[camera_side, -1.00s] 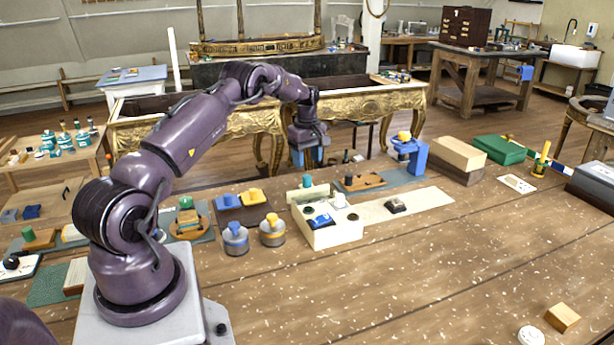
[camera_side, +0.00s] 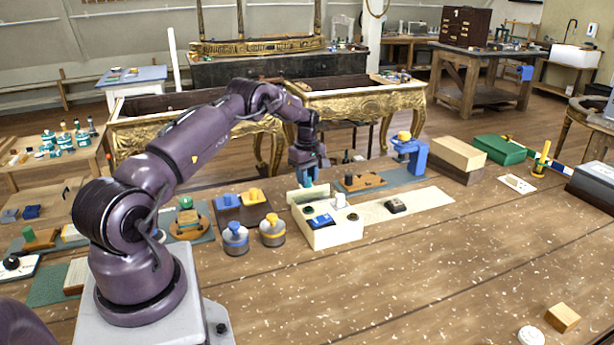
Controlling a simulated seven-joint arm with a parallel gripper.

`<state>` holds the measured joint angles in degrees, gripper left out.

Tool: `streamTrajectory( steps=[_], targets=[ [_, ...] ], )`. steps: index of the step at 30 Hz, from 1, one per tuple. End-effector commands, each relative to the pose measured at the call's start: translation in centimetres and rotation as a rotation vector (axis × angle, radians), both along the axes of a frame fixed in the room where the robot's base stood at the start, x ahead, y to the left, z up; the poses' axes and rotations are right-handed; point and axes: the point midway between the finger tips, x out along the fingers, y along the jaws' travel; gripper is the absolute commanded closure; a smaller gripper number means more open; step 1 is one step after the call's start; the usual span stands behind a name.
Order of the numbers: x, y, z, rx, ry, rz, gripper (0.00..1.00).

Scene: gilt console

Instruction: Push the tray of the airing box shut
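A cream box (camera_side: 335,237), which looks like the airing box, stands near the middle of the table. A blue piece and a small white upright piece are on its top. A cream part (camera_side: 301,194) at its far left end may be the tray, but its edges are hard to tell. My gripper (camera_side: 308,181) points down right over this far end, its blue fingertips low by where a teal knob stood. The knob is now largely hidden by the fingers. I cannot tell whether the fingers touch it or how far apart they are.
Two grey canisters with blue (camera_side: 235,238) and yellow (camera_side: 272,230) tops stand left of the box. A dark block (camera_side: 397,206) lies on the pale strip (camera_side: 430,199) to the right. A blue stand (camera_side: 414,160) is behind right. The front table is mostly clear.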

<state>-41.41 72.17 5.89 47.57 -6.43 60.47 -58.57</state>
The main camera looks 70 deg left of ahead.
Motion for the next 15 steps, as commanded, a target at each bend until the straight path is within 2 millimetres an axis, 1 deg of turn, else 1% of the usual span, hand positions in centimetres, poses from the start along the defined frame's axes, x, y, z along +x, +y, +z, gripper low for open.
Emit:
streamTrajectory(
  steps=[5,12,15],
  targets=[
    [0.1,-0.5,0.1,-0.001,0.002,-0.002,1.00],
    [0.1,-3.1,0.1,-0.001,0.000,-0.001,1.00],
    [0.1,-3.7,0.1,0.000,0.000,-0.001,1.00]
  ],
)
